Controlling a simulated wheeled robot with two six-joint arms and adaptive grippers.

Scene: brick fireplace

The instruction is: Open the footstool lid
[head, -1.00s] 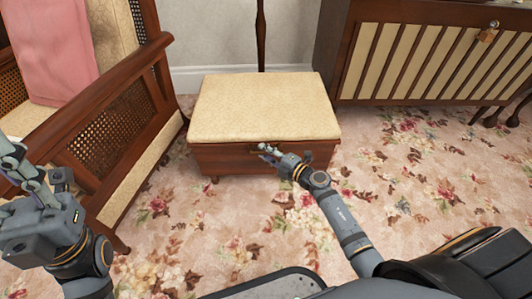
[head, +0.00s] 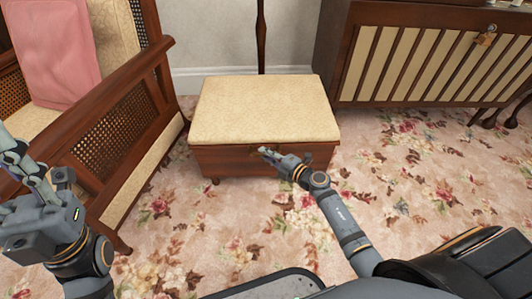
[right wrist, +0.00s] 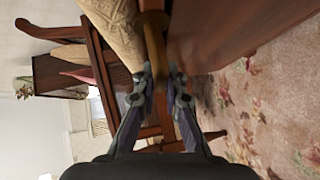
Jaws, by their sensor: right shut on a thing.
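The footstool has a cream padded lid (head: 265,108) on a dark reddish-brown wooden box (head: 228,160). The lid lies flat, down on the box. My right gripper (head: 262,152) is at the middle of the footstool's front, just under the cushion edge. In the right wrist view, its fingers (right wrist: 160,82) are shut on the lid's narrow wooden front edge (right wrist: 155,42), between cushion and box front. The fingers partly hide the gripped spot. My left gripper (head: 10,160) is at the left picture edge, away from the footstool, its fingers apart and empty.
A wooden armchair (head: 110,135) with cane panels and a pink cloth (head: 52,55) stands close on the footstool's left. A slatted cabinet (head: 425,62) stands behind right. A thin dark pole (head: 261,35) rises behind the footstool. Flowered carpet (head: 400,190) is clear to the right.

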